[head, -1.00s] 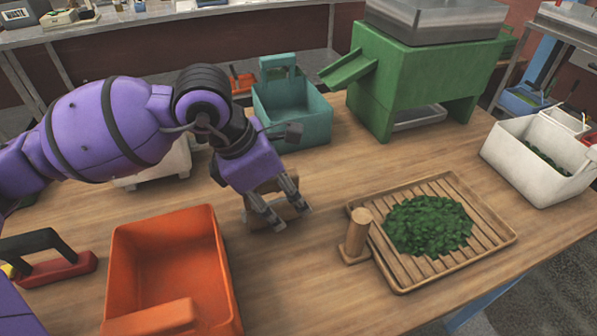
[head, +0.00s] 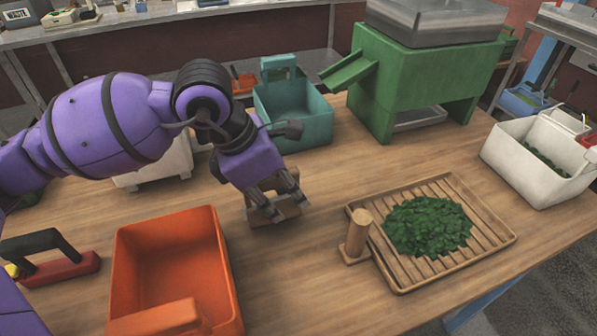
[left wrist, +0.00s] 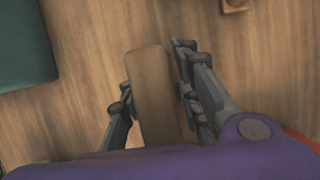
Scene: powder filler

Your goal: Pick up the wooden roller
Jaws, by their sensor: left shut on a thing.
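The wooden roller (head: 263,214) is on the wooden table in the middle of the head view, partly hidden by my left gripper (head: 281,203). In the left wrist view it shows as a plain brown wooden bar (left wrist: 152,90) between the two grey fingers. My left gripper reaches down from above and is shut on it. I cannot tell whether the roller touches the table. My right gripper is not in view.
An orange bin (head: 222,255) stands at front left, and a teal bin (head: 305,130) behind the gripper. To the right are a wooden post on a base (head: 357,236) and a slatted tray (head: 490,235) of green leaves. A green machine (head: 425,80) stands at the back.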

